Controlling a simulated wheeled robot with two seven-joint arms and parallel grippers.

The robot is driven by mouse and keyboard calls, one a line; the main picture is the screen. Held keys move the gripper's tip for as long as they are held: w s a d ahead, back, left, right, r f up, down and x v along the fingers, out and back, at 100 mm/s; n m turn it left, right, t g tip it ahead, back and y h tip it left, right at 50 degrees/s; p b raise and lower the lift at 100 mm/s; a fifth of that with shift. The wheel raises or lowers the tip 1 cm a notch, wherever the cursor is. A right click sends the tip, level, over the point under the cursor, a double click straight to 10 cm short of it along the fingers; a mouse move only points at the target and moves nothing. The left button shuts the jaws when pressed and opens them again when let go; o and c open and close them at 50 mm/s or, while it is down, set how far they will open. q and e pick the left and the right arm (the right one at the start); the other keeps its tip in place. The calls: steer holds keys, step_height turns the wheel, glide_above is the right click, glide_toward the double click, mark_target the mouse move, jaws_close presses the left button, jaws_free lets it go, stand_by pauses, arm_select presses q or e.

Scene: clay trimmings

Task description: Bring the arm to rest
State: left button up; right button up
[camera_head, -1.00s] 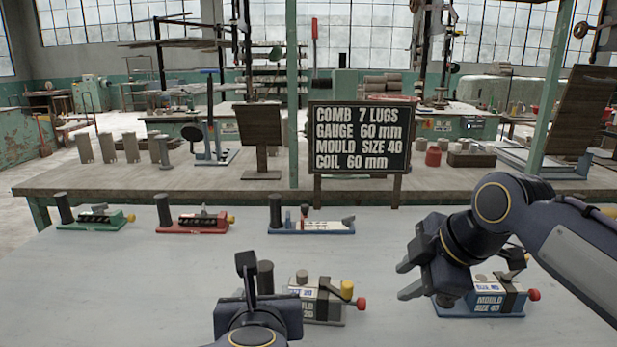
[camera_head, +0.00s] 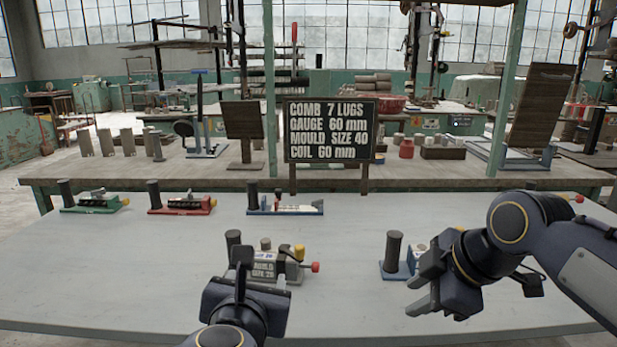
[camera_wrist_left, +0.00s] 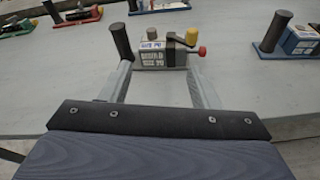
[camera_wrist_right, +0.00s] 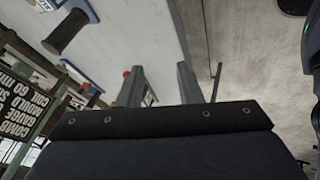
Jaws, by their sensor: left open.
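My left gripper (camera_head: 240,258) is open and empty in front of the grey mould block (camera_head: 272,266) marked SIZE 20, which has a dark post, a yellow knob and a red knob. In the left wrist view the block (camera_wrist_left: 160,55) shows beyond the parted fingers (camera_wrist_left: 160,85), apart from them. My right gripper (camera_head: 420,294) is open and empty, fingers pointing left. It hides much of a blue-based block with a dark post (camera_head: 393,250). In the right wrist view its fingers (camera_wrist_right: 157,85) are apart with nothing between them.
Green (camera_head: 95,202), red (camera_head: 183,204) and blue (camera_head: 286,205) tools stand along the far side of the pale table (camera_head: 110,270). Behind is a bench with a black sign (camera_head: 331,131) reading COMB 7 LUGS, GAUGE 60 mm, MOULD SIZE 40, COIL 60 mm. The table's left front is clear.

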arm_select(q)
steer(key=s+a+f+m+g+h, duration=0.1)
steer(key=s+a+f+m+g, duration=0.25)
steer(key=s+f+m, duration=0.55)
steer(key=s+a+f+m+g+h, duration=0.1)
steer(key=s+a+f+m+g, duration=0.3)
steer(key=m, duration=0.8)
steer(key=s+a+f+m+g+h, duration=0.2)
steer(key=s+a+f+m, duration=0.3)
steer(key=s+m, duration=0.45)
arm_select(e)
steer(key=s+d+f+m, duration=0.2)
steer(key=s+f+m, duration=0.7)
steer(key=s+d+f+m, duration=0.2)
steer(key=s+f+m, duration=0.6)
steer(key=s+m, duration=0.15)
arm_select(q)
step_height(320, 180, up, 23)
steer(key=w+m+p, duration=0.1)
steer(key=p, duration=2.1)
steer(key=shift+w+m+p, duration=0.25)
steer(key=shift+m+p, duration=0.1)
arm_select(e)
step_height(320, 180, up, 23)
steer(key=n, duration=0.1)
steer(key=shift+s+a+f, duration=0.15)
steer(key=shift+a, duration=0.05)
arm_select(q)
steer(key=shift+r, duration=0.1)
